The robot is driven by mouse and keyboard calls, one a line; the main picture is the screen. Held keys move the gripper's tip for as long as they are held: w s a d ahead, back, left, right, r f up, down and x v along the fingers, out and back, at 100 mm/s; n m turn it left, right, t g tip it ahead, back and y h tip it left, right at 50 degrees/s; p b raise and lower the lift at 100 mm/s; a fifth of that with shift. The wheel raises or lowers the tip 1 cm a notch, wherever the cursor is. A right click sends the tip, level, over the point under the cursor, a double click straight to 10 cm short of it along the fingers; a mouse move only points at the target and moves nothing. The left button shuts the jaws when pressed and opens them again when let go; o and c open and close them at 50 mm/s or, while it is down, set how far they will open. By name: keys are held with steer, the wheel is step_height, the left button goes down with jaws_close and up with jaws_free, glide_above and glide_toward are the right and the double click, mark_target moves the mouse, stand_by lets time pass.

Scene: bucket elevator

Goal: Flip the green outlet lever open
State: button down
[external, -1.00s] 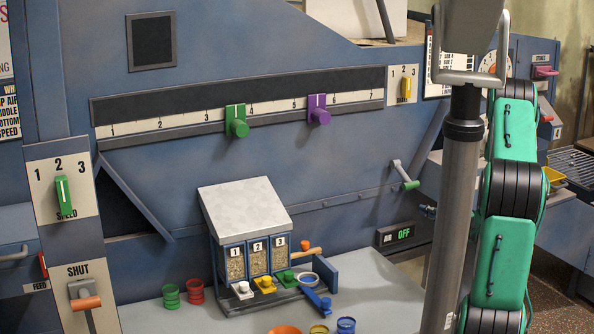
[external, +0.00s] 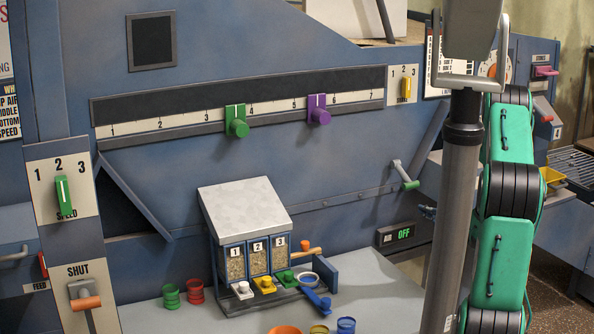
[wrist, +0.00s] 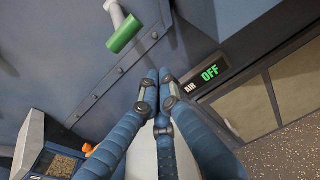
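The green-gripped lever (external: 405,175) sits on the blue machine wall, its grey arm slanting down to the right to the green grip. In the wrist view, its green grip (wrist: 124,34) is up and left of my fingertips, with a gap between them. My gripper (wrist: 158,78) has its blue fingers together at the tips, with nothing seen between them. In the external view, only a small dark-blue part of my gripper (external: 428,211) shows beside the grey column, below and right of the lever; the rest is hidden.
An OFF display (external: 395,234) is below the lever and right of my fingers in the wrist view. A bin box (external: 246,207) with small white, yellow and green knobs stands on the grey bench (external: 385,285).

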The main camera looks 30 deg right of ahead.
steer(key=w+f+b, duration=0.1)
steer(key=w, duration=0.6)
steer(key=shift+s+r+b, duration=0.15)
steer(key=shift+s+r, duration=0.1)
steer(key=shift+r, duration=0.75)
steer(key=shift+s+r+b, duration=0.15)
steer(key=shift+s+r, duration=0.1)
steer(key=shift+r, duration=0.75)
steer(key=shift+r, duration=0.15)
steer(key=shift+s+r+g+p, duration=0.15)
steer(key=shift+g+p, duration=0.15)
steer(key=shift+p, duration=0.3)
